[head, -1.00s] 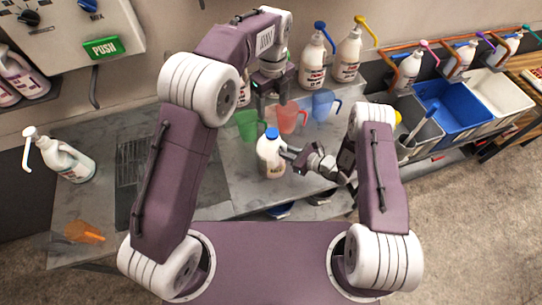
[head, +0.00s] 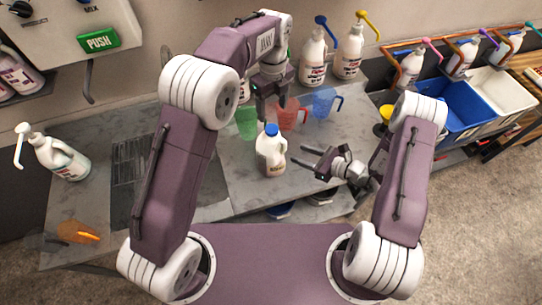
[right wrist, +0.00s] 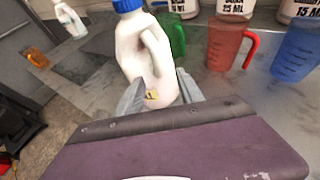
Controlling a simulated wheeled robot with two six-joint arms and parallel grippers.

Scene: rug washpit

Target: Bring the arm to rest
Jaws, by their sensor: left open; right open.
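My right gripper (head: 312,164) is open and empty, to the right of a white jug with a blue cap (head: 271,152) that stands upright on the grey counter (head: 240,185). In the right wrist view the jug (right wrist: 145,50) stands beyond the open fingers (right wrist: 160,92), with a gap to it in the head view. My left gripper (head: 270,108) is open, pointing down above the counter's back part, near the green measuring cup (head: 246,122) and red measuring cup (head: 288,116). Nothing shows between its fingers.
A blue measuring cup (head: 323,102) stands right of the red one. Pump bottles (head: 312,60) line the back wall. A pump bottle (head: 62,160) and an orange cup (head: 78,232) are at left. Blue (head: 455,105) and white bins (head: 505,90) are at right.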

